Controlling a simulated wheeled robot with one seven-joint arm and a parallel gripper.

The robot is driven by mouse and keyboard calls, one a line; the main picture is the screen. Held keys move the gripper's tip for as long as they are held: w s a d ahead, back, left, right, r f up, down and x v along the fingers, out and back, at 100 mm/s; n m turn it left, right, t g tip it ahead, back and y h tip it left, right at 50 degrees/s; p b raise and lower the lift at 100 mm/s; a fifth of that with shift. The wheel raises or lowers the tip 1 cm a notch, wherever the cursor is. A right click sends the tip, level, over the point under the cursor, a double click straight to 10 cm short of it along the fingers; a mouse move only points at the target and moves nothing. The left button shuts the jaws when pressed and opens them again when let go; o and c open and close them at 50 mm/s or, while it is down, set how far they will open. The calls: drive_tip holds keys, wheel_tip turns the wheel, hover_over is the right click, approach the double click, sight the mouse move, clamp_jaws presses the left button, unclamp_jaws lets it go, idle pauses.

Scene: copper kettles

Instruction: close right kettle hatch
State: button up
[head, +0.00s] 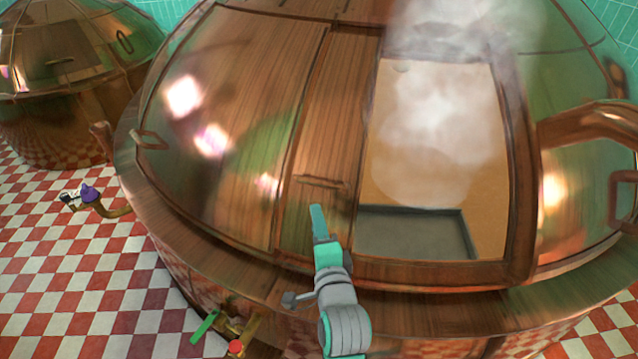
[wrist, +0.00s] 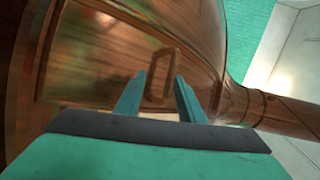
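The right kettle (head: 225,130) is a large copper dome that fills most of the head view. Its hatch opening (head: 435,180) is uncovered, with white steam rising from it. A sliding hatch panel (head: 335,120) sits just left of the opening. The panel has a copper handle (head: 323,183) near its lower part. My gripper (head: 317,212) is just below this handle. In the wrist view my gripper (wrist: 158,92) is open, with its two teal fingers apart. A rectangular handle (wrist: 161,74) shows in the gap between the fingertips; I cannot tell whether they touch it.
A smaller copper kettle (head: 60,85) stands at the back left. A thick copper pipe (head: 590,122) joins the large kettle at right. A curved spout with a purple knob (head: 90,193) and a valve with a green lever (head: 204,325) stick out low. Checkered floor (head: 75,265) is free at left.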

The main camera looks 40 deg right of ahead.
sight(320, 186)
drive_tip(key=shift+m, duration=0.6)
drive_tip(key=w+d, duration=0.2)
drive_tip(key=w, duration=0.1)
drive_tip(key=w+d+r, duration=0.1)
drive_tip(key=w+d, duration=0.4)
drive_tip(key=w, duration=0.1)
drive_tip(key=shift+w+d+r, duration=0.25)
drive_tip(key=shift+w, duration=0.05)
drive_tip(key=shift+c, duration=0.4)
